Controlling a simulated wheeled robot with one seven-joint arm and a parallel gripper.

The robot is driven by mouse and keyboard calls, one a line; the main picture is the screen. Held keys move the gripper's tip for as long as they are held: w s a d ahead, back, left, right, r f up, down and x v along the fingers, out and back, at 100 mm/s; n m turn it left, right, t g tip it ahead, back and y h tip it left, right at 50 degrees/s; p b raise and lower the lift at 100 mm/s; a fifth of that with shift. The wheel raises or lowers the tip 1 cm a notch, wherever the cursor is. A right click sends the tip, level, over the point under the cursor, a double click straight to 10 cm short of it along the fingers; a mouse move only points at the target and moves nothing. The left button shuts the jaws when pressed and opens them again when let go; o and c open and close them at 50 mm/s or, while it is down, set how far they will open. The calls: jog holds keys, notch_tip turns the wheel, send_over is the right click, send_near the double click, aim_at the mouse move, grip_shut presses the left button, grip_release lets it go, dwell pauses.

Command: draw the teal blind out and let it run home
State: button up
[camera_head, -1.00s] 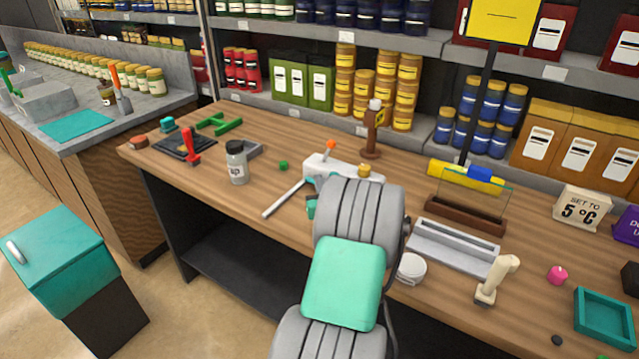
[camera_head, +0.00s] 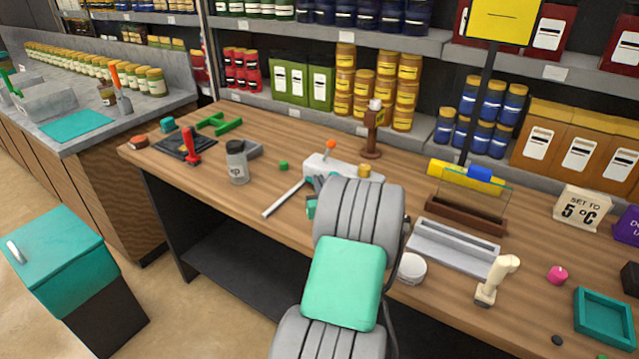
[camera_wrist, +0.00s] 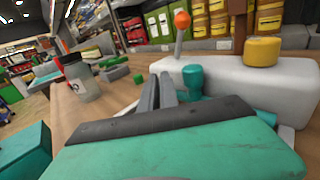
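My gripper (camera_wrist: 162,85) is low over the wooden bench, in front of a white block-shaped device (camera_wrist: 255,90). Its two grey fingers lie close together, with nothing clearly visible between them; their tips are partly hidden. A teal rounded piece (camera_wrist: 193,78) stands just right of the fingers, against the white device; I cannot tell whether they touch. In the head view my arm covers most of this spot, and a small teal part (camera_head: 311,208) shows beside the grey fingers (camera_head: 316,184). The white device (camera_head: 335,167) carries an orange-tipped lever and a yellow cap. I cannot clearly identify a blind.
A brown post (camera_head: 372,135) stands behind. A grey trough (camera_head: 452,245), white tub (camera_head: 412,267) and cream handle (camera_head: 496,279) are to the right.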

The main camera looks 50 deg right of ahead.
jog(key=o, duration=0.9)
jog(key=shift+a, duration=0.1)
jog(key=shift+b+v, duration=1)
jog(key=shift+v, duration=3.05)
jog(key=shift+s+a, duration=0.2)
jog(key=shift+s, duration=0.1)
